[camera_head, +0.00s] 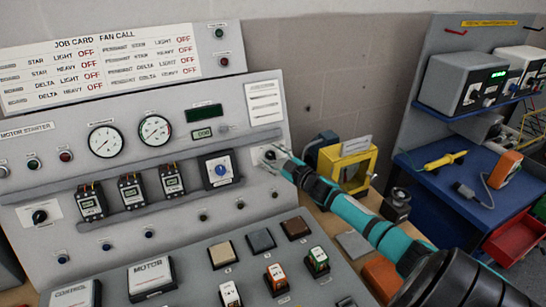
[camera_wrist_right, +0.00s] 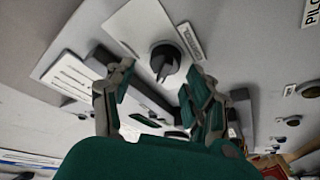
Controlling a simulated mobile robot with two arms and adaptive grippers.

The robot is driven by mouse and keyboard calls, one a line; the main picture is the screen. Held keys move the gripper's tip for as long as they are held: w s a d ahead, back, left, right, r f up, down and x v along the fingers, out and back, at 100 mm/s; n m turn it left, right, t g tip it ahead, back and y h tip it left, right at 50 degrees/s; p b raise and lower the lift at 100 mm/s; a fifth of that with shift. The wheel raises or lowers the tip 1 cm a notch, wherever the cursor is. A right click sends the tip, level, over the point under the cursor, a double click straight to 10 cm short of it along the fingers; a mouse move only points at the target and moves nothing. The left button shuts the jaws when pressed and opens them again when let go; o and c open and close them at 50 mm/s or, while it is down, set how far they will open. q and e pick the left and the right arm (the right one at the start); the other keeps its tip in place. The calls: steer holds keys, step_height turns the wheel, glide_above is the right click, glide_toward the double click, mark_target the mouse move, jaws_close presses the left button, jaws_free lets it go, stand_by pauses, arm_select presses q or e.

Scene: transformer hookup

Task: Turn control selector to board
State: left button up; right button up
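A black rotary selector knob (camera_wrist_right: 165,62) on a pale plate shows in the right wrist view, a little beyond and between my right fingertips. In the head view its plate (camera_head: 262,154) is at the right edge of the grey panel, with the knob partly hidden by my gripper. My right gripper (camera_head: 281,160) is at this knob; in the wrist view its fingers (camera_wrist_right: 160,92) are apart, with nothing gripped. I cannot tell whether they touch the knob. Another black selector knob (camera_head: 39,216) is at the panel's left. My left gripper is not in view.
The grey panel (camera_head: 90,100) carries gauges, a blue-knobbed selector (camera_head: 220,169), breakers and several push buttons. A yellow frame (camera_head: 348,168) stands right of my gripper. A blue bench (camera_head: 450,185) with instruments is farther right. Open air lies in front of the panel.

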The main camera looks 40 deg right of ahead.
steer(key=shift+s+a+f, duration=0.1)
steer(key=shift+s, duration=0.25)
steer(key=s, duration=1.1)
steer(key=shift+s, duration=0.2)
